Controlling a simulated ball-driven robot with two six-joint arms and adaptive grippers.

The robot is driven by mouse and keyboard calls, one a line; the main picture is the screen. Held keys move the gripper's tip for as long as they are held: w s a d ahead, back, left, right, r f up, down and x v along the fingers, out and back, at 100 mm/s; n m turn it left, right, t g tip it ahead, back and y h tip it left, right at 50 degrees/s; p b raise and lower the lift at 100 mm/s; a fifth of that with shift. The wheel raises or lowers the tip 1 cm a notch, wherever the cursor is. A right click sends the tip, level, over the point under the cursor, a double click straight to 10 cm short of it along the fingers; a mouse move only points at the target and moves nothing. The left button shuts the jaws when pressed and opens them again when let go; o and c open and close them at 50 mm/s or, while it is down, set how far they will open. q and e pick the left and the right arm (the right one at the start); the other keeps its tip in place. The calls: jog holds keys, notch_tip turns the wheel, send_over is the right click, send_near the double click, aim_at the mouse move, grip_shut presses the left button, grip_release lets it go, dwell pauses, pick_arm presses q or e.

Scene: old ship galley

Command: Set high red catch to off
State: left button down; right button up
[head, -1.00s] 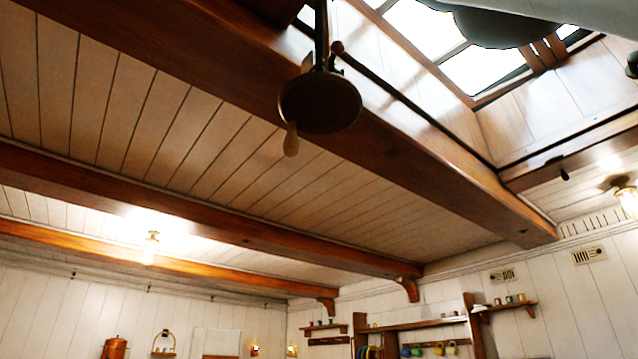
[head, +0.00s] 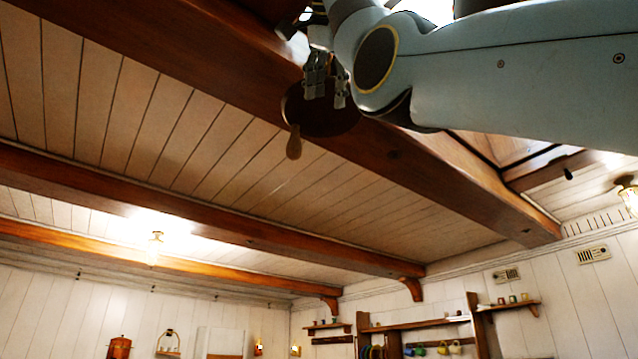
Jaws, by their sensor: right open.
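My right arm comes in from the upper right. Its right gripper (head: 327,85) is open, in front of the upper part of a dark round disc (head: 325,122) that hangs by the big ceiling beam. I cannot make out a red catch now; my gripper and arm cover the area just above the disc. I cannot tell whether the fingers touch anything. My left gripper is not in view.
The heavy wooden beam (head: 200,60) runs across the planked ceiling. Further beams and a lit lamp (head: 154,247) are at the left. Wall shelves with cups (head: 442,348) are low at the right. Open air lies below the disc.

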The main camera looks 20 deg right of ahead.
jog(key=w+d+f+g, duration=0.1)
jog(key=w+f+g, duration=0.1)
jog(key=w+f, duration=0.7)
jog(key=shift+d+f, duration=0.15)
jog(key=shift+f, duration=0.7)
